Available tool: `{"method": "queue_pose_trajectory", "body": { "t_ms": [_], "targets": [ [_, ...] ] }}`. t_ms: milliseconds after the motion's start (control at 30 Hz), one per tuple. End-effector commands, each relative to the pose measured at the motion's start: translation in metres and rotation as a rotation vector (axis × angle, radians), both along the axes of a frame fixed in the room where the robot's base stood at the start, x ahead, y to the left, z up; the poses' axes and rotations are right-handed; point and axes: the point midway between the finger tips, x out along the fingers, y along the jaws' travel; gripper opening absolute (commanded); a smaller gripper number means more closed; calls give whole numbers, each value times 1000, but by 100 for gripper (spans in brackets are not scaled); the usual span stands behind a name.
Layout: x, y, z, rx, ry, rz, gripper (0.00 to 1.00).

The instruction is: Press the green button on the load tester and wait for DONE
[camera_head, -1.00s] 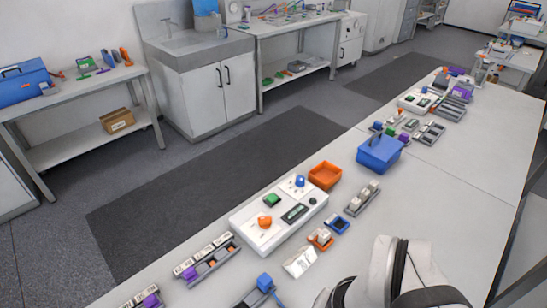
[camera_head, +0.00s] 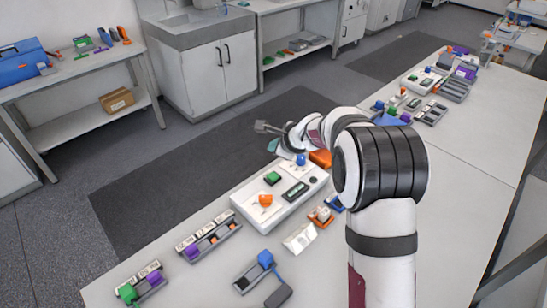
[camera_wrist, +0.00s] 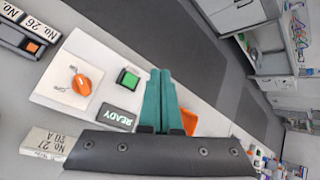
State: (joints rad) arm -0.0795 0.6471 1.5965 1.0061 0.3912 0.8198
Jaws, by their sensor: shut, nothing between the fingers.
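The load tester is a white box (camera_head: 247,208) near the table's far edge in the head view; its panel also shows in the wrist view (camera_wrist: 103,48). Its green button (camera_head: 272,178) is a square cap on a dark base, clear in the wrist view (camera_wrist: 130,78). The dark display (camera_head: 296,190) reads READY in the wrist view (camera_wrist: 117,117). My gripper (camera_wrist: 160,72) has its teal fingers together and empty. In the wrist view the fingers appear just right of the green button, apart from it. In the head view my gripper (camera_head: 273,146) is above and beyond the tester, partly hidden.
A tilted card (camera_head: 300,238) and a battery rack (camera_head: 210,240) lie nearby.

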Motion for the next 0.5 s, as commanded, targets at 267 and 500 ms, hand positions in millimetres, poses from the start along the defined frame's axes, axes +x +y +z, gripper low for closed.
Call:
{"method": "queue_pose_trajectory", "body": {
  "t_ms": [267, 500],
  "targets": [
    [17, -3, -14, 34, 5, -81, 0],
    [16, -3, -16, 33, 6, -79, 0]
  ]
}}
